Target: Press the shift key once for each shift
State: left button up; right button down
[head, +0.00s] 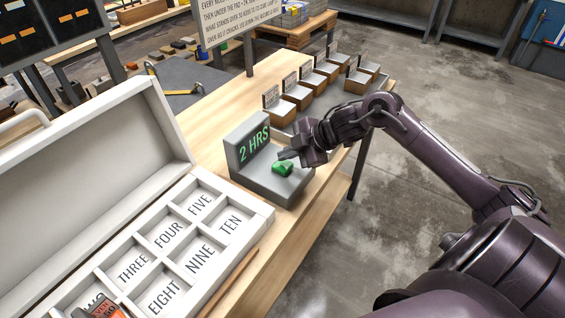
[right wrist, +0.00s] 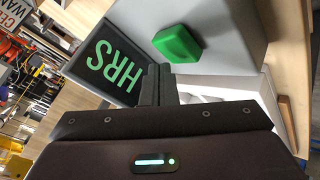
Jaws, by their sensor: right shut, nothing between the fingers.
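A grey device (head: 281,187) stands on the wooden table, with a dark screen (head: 254,145) showing "2 HRS" in green. A green key (head: 282,168) sits on its flat base. In the right wrist view the green key (right wrist: 177,43) shows just beyond the fingertips, and the screen (right wrist: 115,65) shows "HRS". My right gripper (head: 288,155) is shut and empty, its fingertips close to the key at its far side. In the right wrist view the fingers (right wrist: 158,70) appear slightly apart from the key. My left gripper is not in view.
A white open case (head: 262,207) with compartments labelled with number words lies at left. Several small boxes with cards (head: 284,106) line the table behind the device. A sign (head: 235,22) stands at the back. The table's right edge runs close to the device.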

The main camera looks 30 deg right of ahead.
aim_at(287, 165)
jog(key=shift+r, duration=0.1)
notch_tip(287, 165, up, 5)
jog(key=p, duration=0.5)
dwell(0.7)
